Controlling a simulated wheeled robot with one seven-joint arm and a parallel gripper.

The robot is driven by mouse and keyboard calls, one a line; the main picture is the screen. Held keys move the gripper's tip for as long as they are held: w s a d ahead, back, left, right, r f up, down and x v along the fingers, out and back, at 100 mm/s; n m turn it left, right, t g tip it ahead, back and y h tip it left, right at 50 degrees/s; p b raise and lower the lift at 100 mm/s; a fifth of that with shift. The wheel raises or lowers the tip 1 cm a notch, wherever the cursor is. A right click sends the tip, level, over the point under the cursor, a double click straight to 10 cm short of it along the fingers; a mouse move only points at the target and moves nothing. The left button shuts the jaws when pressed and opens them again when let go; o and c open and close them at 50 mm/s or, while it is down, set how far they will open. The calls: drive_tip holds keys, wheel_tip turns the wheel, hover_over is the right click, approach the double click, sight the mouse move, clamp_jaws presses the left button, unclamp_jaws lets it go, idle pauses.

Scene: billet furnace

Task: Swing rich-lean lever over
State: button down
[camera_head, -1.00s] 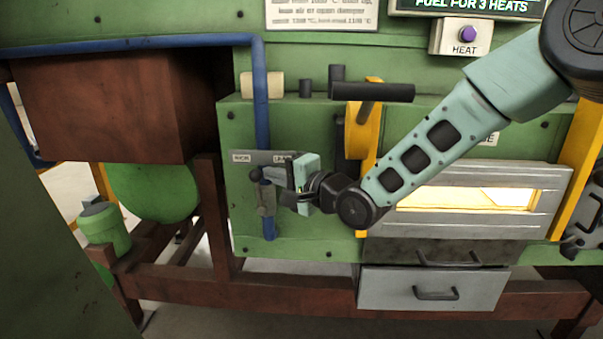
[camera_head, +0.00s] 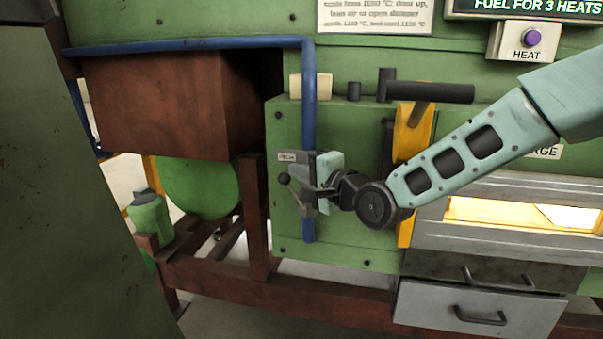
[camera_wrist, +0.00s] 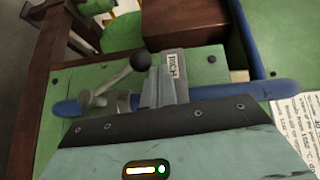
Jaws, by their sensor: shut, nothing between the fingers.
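The rich-lean lever (camera_head: 293,190) is a thin grey rod with a black ball knob (camera_head: 284,178). It sits on a valve on the blue vertical pipe and tilts up and left, its knob just below the left label of the grey plate (camera_head: 287,157). In the wrist view the knob (camera_wrist: 140,60) is beside the label reading RICH (camera_wrist: 173,68). My gripper (camera_head: 312,191) is shut and empty, just right of the lever, in front of the pipe. In the wrist view its fingertips (camera_wrist: 165,88) are close to the knob; I cannot tell whether they touch. The plate's right part is hidden.
The blue pipe (camera_head: 309,110) runs down the green furnace front. A yellow bar with a black handle (camera_head: 430,92) stands right of my gripper. The lit furnace opening (camera_head: 520,212) and a drawer (camera_head: 480,308) are at right. A brown box (camera_head: 155,100) is at left.

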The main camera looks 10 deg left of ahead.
idle(0.3)
drive_tip(key=b+v, duration=0.2)
drive_tip(key=v, duration=1.5)
drive_tip(key=s+d+f+n+g+h, duration=0.5)
drive_tip(key=s+f+n+h, duration=0.3)
drive_tip(key=s+f, duration=0.2)
drive_tip(key=s+d+n+g+h, duration=0.2)
drive_tip(key=s+d+n, duration=0.1)
drive_tip(key=s, duration=0.4)
drive_tip(key=s+d+n+g+h+p, duration=0.1)
drive_tip(key=s+d+n+g+h, duration=0.2)
drive_tip(key=s+d, duration=0.2)
drive_tip(key=s, duration=0.3)
drive_tip(key=shift+s+d+f+n+g, duration=0.15)
drive_tip(key=shift+s+f+n+g, duration=0.15)
drive_tip(key=shift+f, duration=0.1)
